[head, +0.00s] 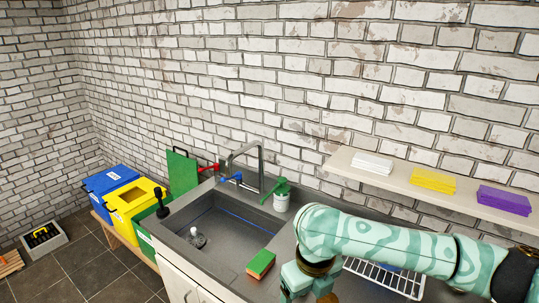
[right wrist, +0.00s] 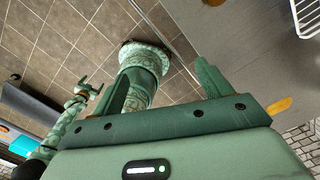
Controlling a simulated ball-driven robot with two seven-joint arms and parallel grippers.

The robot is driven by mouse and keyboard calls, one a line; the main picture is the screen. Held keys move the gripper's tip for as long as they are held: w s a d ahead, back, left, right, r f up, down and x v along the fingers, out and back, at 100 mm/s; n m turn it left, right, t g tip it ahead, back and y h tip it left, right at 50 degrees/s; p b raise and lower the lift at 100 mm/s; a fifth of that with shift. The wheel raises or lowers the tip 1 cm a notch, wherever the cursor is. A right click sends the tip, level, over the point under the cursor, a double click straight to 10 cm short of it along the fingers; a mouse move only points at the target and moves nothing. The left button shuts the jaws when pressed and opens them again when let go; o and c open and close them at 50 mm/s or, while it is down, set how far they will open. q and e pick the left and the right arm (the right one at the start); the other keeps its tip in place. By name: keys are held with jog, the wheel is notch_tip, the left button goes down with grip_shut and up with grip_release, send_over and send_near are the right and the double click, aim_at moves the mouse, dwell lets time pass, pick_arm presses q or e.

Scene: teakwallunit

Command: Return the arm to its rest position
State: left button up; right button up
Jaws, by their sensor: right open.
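My right arm (head: 385,242) comes in from the right in the head view, bent over the counter, with its hand low at the bottom edge. Its gripper (right wrist: 166,68) shows in the right wrist view with two green fingers wide apart and nothing between them. Behind the fingers are the tiled floor and my own patterned body. What looks like my left gripper (right wrist: 84,90) shows small at the left of the right wrist view; its jaw state is unclear. My left arm is not in the head view.
The counter holds a sink (head: 222,230), a green-and-orange sponge (head: 261,263), a soap dispenser (head: 281,197) and a wire rack (head: 388,277) beside my right arm. A shelf (head: 345,161) with coloured stacks runs above. Bins (head: 134,203) stand left.

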jog(key=s+a+f+m+t+y, duration=0.2)
jog(key=s+a+f+m+y, duration=0.15)
jog(key=a+m, duration=0.35)
jog(key=s+d+f+m+t+h, duration=0.1)
jog(key=s+d+m+h, duration=0.25)
jog(key=d+m, duration=0.6)
jog(key=s+d+f+m+t+h, duration=0.2)
jog(key=s+d+m, duration=0.3)
jog(key=d+m, duration=0.45)
jog(key=s+d+f+m+t+h, duration=0.1)
jog(key=s+d+m+h, duration=0.25)
jog(key=d+m, duration=0.6)
jog(key=s+a+f+g+y+b, duration=0.1)
jog(key=s+a+f+y+b, duration=0.15)
jog(key=f, duration=1.25)
jog(key=s+a+f+g+y+b, duration=0.1)
jog(key=s+f+g+b, duration=0.15)
jog(key=f, duration=1.15)
pick_arm(q)
notch_tip(320, 180, down, 10)
jog(key=b, duration=0.5)
jog(key=shift+s+d, duration=0.2)
jog(key=shift+s, duration=0.15)
pick_arm(e)
jog(key=s+f+m+g+y, duration=0.1)
jog(key=s+f+m+g, duration=0.1)
jog(key=s+f, duration=1.7)
notch_tip(320, 180, down, 3)
jog(key=shift+s+r+y, duration=0.15)
jog(key=shift+s+y, duration=0.15)
